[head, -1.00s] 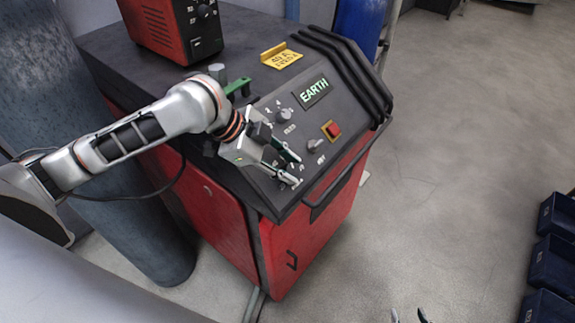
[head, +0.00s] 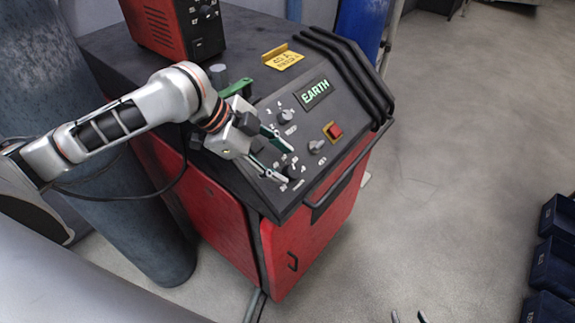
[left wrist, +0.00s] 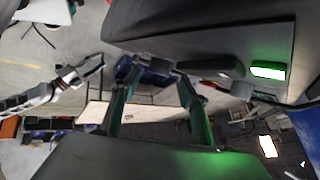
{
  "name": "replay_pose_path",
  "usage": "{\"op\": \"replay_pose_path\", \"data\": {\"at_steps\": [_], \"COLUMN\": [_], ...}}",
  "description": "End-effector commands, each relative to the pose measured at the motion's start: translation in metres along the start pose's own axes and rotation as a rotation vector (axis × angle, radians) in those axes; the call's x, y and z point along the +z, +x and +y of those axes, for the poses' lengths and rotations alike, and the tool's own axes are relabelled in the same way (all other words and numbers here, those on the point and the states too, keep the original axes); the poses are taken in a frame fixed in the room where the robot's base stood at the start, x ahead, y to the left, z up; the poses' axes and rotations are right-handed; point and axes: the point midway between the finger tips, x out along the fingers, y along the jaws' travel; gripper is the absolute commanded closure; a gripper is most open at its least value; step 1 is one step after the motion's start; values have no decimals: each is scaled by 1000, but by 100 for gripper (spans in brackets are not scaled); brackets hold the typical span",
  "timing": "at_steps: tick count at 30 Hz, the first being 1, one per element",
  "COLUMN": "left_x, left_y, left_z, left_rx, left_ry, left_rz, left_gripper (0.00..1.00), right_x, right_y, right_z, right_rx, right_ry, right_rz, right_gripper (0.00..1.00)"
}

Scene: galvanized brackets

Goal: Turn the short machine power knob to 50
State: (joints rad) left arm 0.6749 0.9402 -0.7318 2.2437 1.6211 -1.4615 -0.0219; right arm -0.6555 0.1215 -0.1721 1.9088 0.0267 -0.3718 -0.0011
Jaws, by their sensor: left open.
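The short red machine (head: 215,185) has a dark sloped panel with an "EARTH" sign (head: 314,93). My left gripper (head: 289,165) is over the panel's lower left part, its green-lined fingers apart. A dark knob (head: 291,169) shows between or just behind the fingertips; contact cannot be told. Two grey knobs, an upper one (head: 286,116) and a right one (head: 316,146), are clear of the fingers. Scale marks are too small to read. My right gripper (head: 408,316) is open and empty at the bottom edge.
A red switch (head: 333,130) and a yellow sign (head: 282,57) are on the machine. A smaller red unit (head: 172,25) stands on top. Black bars (head: 350,70) line the right side. Blue bins (head: 553,260) stand far right; the floor between is clear.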

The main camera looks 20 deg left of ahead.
Motion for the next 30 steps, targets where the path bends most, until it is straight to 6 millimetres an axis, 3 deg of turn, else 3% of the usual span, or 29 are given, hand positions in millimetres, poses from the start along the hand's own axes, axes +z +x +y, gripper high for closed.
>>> {"op": "replay_pose_path", "data": {"at_steps": [6,12,30], "left_x": [2,1,0], "left_y": [-46,-74,-83], "left_z": [-2,-1,0], "left_rx": [-5,-2,1], "left_ry": [2,1,0], "left_rz": [-5,-2,-1], "left_gripper": [56,56,56], "right_x": [-1,-1,-2], "right_y": [0,0,0], "right_z": [0,0,0], "right_rx": [1,1,1], "right_ry": [1,2,1], "right_rz": [2,2,3], "right_gripper": [60,60,60]}}
